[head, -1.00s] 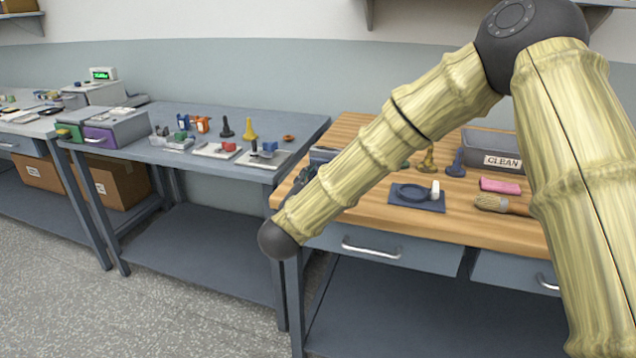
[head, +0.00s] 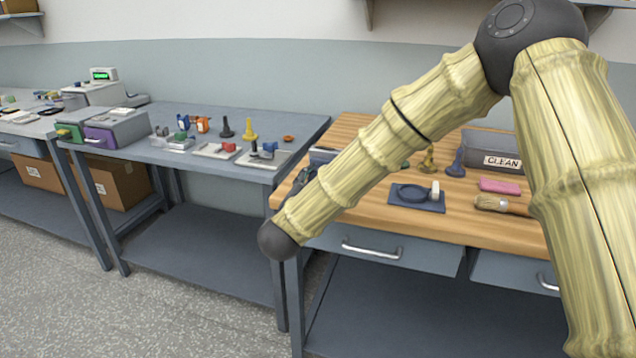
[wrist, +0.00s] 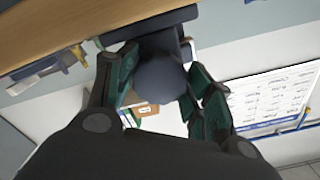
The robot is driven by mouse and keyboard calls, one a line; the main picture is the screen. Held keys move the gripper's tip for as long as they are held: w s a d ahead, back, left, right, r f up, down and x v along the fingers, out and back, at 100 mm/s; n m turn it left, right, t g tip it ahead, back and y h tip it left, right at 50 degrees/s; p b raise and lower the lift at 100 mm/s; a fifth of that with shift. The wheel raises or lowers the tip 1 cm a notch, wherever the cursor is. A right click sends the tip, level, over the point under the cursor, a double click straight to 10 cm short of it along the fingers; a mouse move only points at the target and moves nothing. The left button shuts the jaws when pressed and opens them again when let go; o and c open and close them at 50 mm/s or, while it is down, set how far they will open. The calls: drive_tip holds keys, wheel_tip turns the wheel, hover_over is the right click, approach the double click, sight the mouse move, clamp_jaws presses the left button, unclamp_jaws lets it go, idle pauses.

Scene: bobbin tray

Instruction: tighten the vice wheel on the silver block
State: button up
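In the wrist view a dark grey rounded vice wheel (wrist: 160,78) sits in front of a dark body (wrist: 150,38) at the edge of a wooden bench. My gripper (wrist: 163,70) has one green-padded finger on each side of the wheel, and both fingertips appear to touch it. In the head view my forearm covers the gripper and most of the vice. Only a dark part (head: 298,182), gripper or vice, shows beside the forearm at the bench's left end. I cannot make out the silver block for certain in either view.
The wooden bench (head: 362,226) carries a blue mat (head: 432,206) with a dark ring, a pink block (head: 500,186), a brush (head: 502,205) and a grey CLEAN bin (head: 490,143). A blue-grey table (head: 255,176) with several small parts stands at left. Floor at front left is clear.

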drive_tip(key=o, duration=0.3)
drive_tip(key=shift+f, duration=0.1)
drive_tip(key=shift+o, duration=0.2)
drive_tip(key=v, duration=1.2)
drive_tip(key=w+d+n+b, duration=0.1)
drive_tip(key=w+n, duration=0.1)
drive_tip(key=w, duration=0.1)
drive_tip(key=w+d+n+b, duration=0.1)
drive_tip(key=w+n, duration=0.2)
drive_tip(key=w, duration=0.1)
drive_tip(key=w+d+n+b, duration=0.1)
drive_tip(key=w+n, duration=0.2)
drive_tip(key=w, duration=0.1)
drive_tip(key=shift+w+d+r, duration=0.15)
drive_tip(key=shift+d+r, duration=0.15)
drive_tip(key=shift+d, duration=0.05)
